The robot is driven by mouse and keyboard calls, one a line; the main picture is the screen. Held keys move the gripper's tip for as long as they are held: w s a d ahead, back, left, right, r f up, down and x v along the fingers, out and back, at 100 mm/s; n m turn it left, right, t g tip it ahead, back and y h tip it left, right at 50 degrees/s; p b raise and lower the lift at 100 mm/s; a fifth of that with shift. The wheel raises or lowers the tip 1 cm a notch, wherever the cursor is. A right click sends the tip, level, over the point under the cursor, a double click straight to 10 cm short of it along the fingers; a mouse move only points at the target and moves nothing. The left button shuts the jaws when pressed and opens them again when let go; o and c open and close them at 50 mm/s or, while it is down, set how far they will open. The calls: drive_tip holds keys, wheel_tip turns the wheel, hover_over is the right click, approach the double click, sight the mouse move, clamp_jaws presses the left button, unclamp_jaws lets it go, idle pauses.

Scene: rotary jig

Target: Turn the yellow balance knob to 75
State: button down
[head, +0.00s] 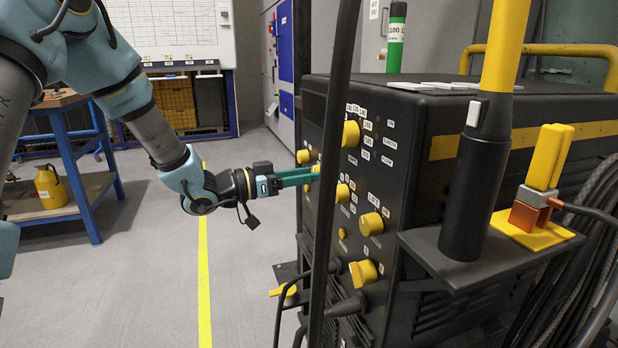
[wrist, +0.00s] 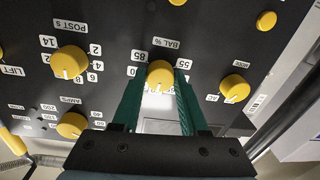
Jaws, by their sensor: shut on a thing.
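The yellow balance knob (wrist: 160,75) sits on the black panel under the upside-down "BAL %" label in the wrist view. My gripper (wrist: 159,86) has its green fingers on either side of this knob, shut on it. Printed numbers ring the knob; 85 shows at its upper left. A pale mark shows at the knob's lower edge, but the number beside it is too small to read surely. In the head view my gripper (head: 314,175) reaches the panel from the left, and a dark upright bar partly hides the knob.
Other yellow knobs sit close by, including the "POST S" knob (wrist: 69,61) and one at right (wrist: 234,88). A dark upright bar (head: 334,130) stands before the panel. A shelf (head: 425,255) juts out at right.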

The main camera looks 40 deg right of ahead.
drive_tip(key=shift+f+m+b, duration=0.1)
drive_tip(key=shift+m+b, duration=2.2)
drive_tip(key=shift+m, duration=1)
drive_tip(key=shift+c, duration=2.2)
unclamp_jaws()
drive_tip(key=p+v, duration=0.1)
drive_tip(key=v, duration=1)
drive_tip(key=shift+w+d+f, duration=0.1)
